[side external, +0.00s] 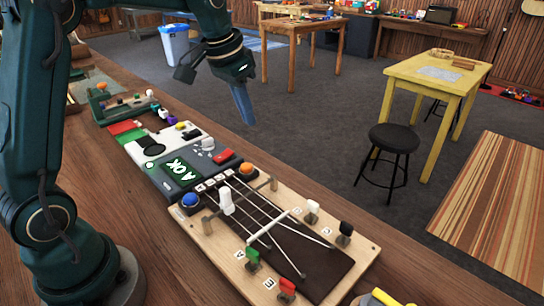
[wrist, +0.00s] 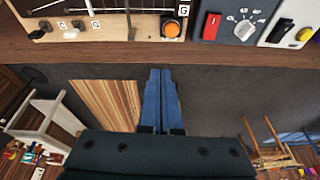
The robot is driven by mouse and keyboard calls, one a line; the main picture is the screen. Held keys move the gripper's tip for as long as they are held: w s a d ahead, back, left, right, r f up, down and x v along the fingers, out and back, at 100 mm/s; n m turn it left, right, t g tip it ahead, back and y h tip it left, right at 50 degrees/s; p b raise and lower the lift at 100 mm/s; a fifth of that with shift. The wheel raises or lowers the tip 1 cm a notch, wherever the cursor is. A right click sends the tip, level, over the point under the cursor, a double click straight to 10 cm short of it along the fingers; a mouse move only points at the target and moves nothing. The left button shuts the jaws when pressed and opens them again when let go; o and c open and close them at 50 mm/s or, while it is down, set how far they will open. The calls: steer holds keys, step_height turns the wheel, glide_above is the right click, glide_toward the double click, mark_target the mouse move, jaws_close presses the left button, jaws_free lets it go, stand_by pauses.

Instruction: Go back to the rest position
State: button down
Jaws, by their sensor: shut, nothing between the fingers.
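My gripper (side external: 243,105) hangs in the air past the bench's far edge, over the grey floor, in the side external view. Its blue fingers (wrist: 161,82) are closed together with nothing between them in the wrist view. The wooden string board (side external: 190,222) lies on the bench below and to the right of the gripper, apart from it. The board carries strings, a white slider (side external: 226,201), a blue button (side external: 190,200) and an orange button (side external: 246,169). The orange button also shows in the wrist view (wrist: 172,29), beyond the fingertips.
A green device (side external: 110,105) stands farther back on the bench (side external: 130,225). A yellow table (side external: 415,72), black stool (side external: 395,138) and blue bin (side external: 176,47) stand on the floor. Air around the gripper is clear.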

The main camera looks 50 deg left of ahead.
steer(key=s+d+r+t, duration=0.1)
steer(key=s+d+r, duration=0.2)
steer(key=s, duration=0.2)
steer(key=s+d+r+t, duration=0.1)
steer(key=s+d+r, duration=0.15)
steer(key=s, duration=0.35)
steer(key=s+d+f, duration=0.2)
steer(key=s+f, duration=0.4)
steer(key=s, duration=0.2)
steer(key=shift+s+f+n, duration=0.25)
steer(key=shift+s+n, duration=0.1)
steer(key=shift+n, duration=0.05)
